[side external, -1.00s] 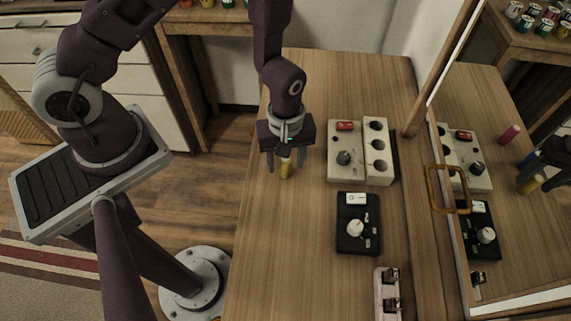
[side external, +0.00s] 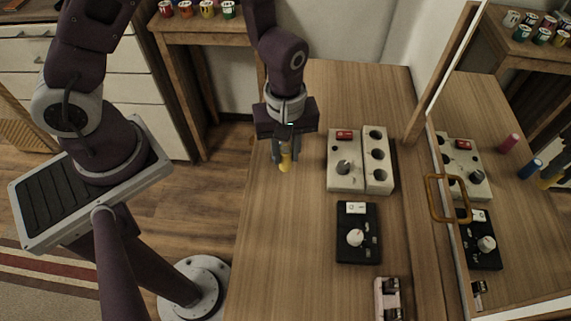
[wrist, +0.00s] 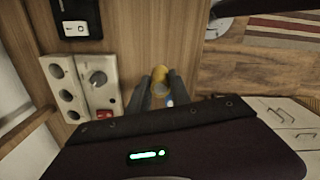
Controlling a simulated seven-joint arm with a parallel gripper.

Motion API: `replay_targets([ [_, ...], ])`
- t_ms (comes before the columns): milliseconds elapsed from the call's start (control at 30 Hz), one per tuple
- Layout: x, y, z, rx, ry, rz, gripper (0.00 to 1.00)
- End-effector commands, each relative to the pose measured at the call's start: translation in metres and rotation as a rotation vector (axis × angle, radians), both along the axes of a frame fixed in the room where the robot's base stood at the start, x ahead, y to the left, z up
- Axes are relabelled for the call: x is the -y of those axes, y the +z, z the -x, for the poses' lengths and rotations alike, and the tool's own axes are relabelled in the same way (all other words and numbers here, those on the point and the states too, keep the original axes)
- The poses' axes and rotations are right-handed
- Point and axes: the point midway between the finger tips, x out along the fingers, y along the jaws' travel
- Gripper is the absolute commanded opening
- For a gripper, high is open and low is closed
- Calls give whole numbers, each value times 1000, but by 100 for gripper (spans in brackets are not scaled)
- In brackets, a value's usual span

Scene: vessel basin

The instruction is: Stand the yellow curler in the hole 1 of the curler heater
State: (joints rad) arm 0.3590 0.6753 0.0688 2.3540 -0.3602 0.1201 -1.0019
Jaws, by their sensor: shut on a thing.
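My gripper (side external: 285,156) is shut on the yellow curler (side external: 285,163), which hangs roughly upright below the fingertips, over the wood table left of the heater. In the wrist view, the curler (wrist: 160,76) sits between the two fingers of my gripper (wrist: 159,82). The curler heater (side external: 366,182) is a pale box with a knob, a red switch and a row of three dark holes (side external: 377,153) on its right part. It also shows at the left in the wrist view (wrist: 85,65). No hole numbers are legible, so I cannot tell which is hole 1.
A black control box (side external: 358,245) with a white knob lies in front of the heater, and a pink-white device (side external: 388,300) in front of that. A mirror (side external: 500,200) at the right reflects pink, blue and yellow curlers. The table's left front area (side external: 285,240) is clear.

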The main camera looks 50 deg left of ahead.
Motion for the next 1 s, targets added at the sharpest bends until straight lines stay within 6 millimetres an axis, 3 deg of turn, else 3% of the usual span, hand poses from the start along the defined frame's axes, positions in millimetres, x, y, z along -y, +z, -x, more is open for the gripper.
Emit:
replay_targets([
  [133,1,25,0,2,-2,0,0],
  [267,0,31,-1,0,2,1,0],
  [367,3,30,-14,0,10,4,0],
  [467,8,26,-46,4,31,10,0],
  [800,33,22,-199,12,38,24,0],
  [900,43,24,-227,9,2,17,0],
  [1000,52,26,-242,5,-34,10,0],
])
